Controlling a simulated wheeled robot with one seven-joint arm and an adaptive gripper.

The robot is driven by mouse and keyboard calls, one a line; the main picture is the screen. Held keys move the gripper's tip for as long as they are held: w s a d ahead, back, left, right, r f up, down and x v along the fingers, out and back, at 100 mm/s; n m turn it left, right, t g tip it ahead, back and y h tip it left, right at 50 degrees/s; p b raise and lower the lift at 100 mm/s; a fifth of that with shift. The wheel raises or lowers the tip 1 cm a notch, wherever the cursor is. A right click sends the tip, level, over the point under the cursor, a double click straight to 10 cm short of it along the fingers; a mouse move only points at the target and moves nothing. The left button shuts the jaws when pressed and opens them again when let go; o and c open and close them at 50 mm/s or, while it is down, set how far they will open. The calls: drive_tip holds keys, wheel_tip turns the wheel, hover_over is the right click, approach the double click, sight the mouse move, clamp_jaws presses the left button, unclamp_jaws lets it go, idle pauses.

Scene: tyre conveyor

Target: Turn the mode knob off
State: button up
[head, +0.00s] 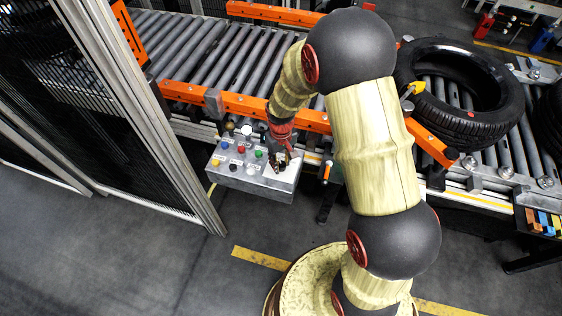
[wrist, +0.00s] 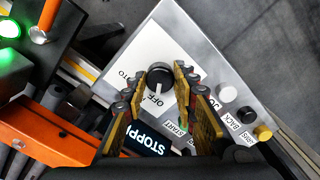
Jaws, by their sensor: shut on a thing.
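The black round mode knob (wrist: 160,76) shows in the wrist view on a white label plate (wrist: 182,42) of the grey control box (wrist: 262,98). A pale pointer mark is on the knob's lower part in the picture. "OFF" and part of another word are printed around it. My gripper (wrist: 155,83) has its fingers on both sides of the knob and is shut on it. In the head view my gripper (head: 281,160) is at the right part of the control box (head: 228,178), and the knob is hard to make out there.
A dark display (wrist: 148,142) reading "STOPP…" is partly hidden by my fingers. White, black and yellow buttons (wrist: 264,132) sit nearby on the box. The roller conveyor (head: 230,55) with orange rails lies behind it, carrying a tyre (head: 482,125). A mesh fence (head: 130,110) stands left.

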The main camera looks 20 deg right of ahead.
sight(281, 164)
drive_tip(key=shift+n, duration=1.1)
drive_tip(key=o, duration=1.2)
drive_tip(key=shift+c, duration=0.2)
drive_tip(key=shift+r, duration=0.1)
wheel_tip(281, 164, up, 12)
